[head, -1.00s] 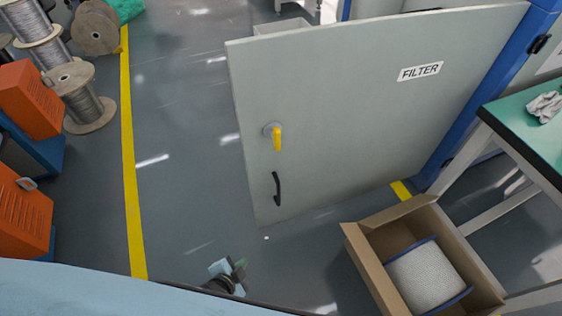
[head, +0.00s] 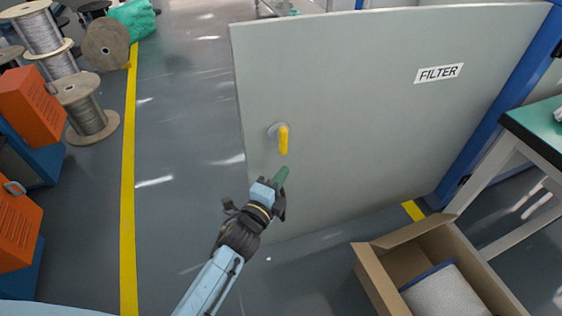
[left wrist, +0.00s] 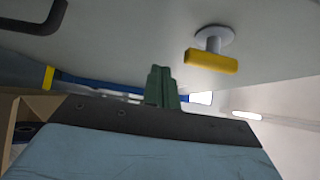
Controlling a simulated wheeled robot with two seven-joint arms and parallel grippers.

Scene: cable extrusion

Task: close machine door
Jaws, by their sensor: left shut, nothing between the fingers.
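The machine door (head: 350,100) is a large grey panel labelled FILTER (head: 439,73). It stands swung open, with its right edge at a blue frame (head: 500,110). A yellow handle (head: 283,139) sits near its left edge; it also shows in the left wrist view (left wrist: 211,61). A black pull handle shows at the upper left of the left wrist view (left wrist: 45,18) and is hidden behind my arm in the head view. My left gripper (head: 280,176), with green fingers, is shut and empty, just below the yellow handle and in front of the door. Contact cannot be told. My right gripper is out of view.
An open cardboard box (head: 405,245) with a spool (head: 445,292) stands on the floor at the lower right, beside a green-topped table (head: 540,128). Orange cabinets (head: 30,105) and cable spools (head: 85,105) stand at the left. Floor left of the door is clear.

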